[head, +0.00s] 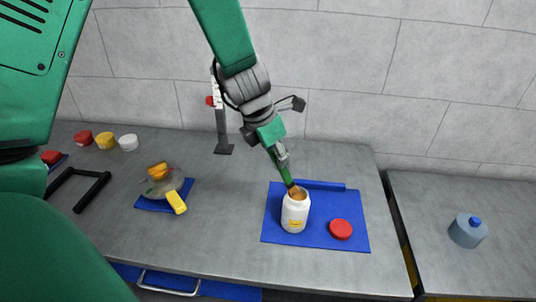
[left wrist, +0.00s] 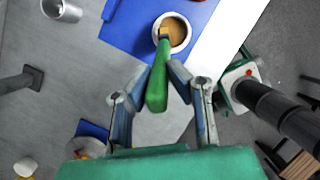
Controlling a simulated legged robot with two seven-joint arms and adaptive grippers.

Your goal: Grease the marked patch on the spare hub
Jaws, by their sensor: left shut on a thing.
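My left gripper (head: 281,158) is shut on a green-handled brush (head: 287,177), which points down into an open white jar (head: 294,214). In the left wrist view the gripper (left wrist: 164,84) grips the green handle (left wrist: 157,88), and the brush tip is inside the jar mouth over brown contents (left wrist: 177,36). The jar stands upright on a blue mat (head: 270,225), beside a red lid (head: 341,229). A grey round part with an orange-yellow top (head: 165,183), possibly the spare hub, sits on a small blue mat at the left. No marked patch can be told clearly. My right gripper is not in view.
A yellow-handled item (head: 176,202) lies against the grey part. Red, yellow and white caps (head: 105,140) and a black frame (head: 78,190) are at the left. A stand (head: 222,130) rises behind. A blue-grey cylinder (head: 467,231) is on the right table, across a gap.

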